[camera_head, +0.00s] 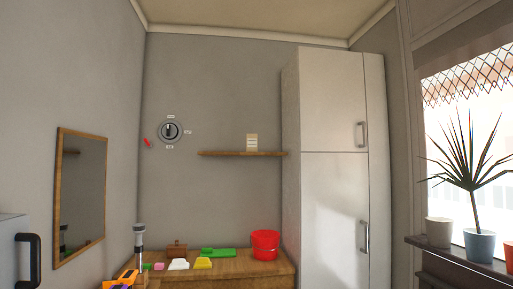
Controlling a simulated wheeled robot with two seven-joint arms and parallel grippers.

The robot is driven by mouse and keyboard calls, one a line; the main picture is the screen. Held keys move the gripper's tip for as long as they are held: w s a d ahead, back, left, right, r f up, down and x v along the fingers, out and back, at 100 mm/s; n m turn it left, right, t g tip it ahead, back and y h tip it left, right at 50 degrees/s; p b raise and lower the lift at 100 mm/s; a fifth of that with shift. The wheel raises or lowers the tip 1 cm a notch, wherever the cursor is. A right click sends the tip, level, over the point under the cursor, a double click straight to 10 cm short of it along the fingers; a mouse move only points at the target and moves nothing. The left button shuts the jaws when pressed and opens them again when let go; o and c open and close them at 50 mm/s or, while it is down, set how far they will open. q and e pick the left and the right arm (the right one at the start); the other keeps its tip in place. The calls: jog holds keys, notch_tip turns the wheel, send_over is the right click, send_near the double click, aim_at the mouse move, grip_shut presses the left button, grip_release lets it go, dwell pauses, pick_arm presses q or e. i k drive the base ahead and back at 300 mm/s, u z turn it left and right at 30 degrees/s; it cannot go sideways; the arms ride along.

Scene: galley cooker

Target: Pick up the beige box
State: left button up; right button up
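A small beige box (252,142) with darker lines across its front stands upright on the wooden wall shelf (220,154), near the shelf's right end. Its front and full height are visible, and nothing covers it.
A tall white cabinet (325,100) stands just right of the shelf. Below is a wooden counter (240,269) with a red bucket (265,246), a brown box (177,250), a green item (218,252) and an upright grey-black cylinder (139,248). A potted plant (478,245) stands at right.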

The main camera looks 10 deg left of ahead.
aim_at(252, 139)
jog(key=i, duration=2.15)
jog(key=u, duration=2.2)
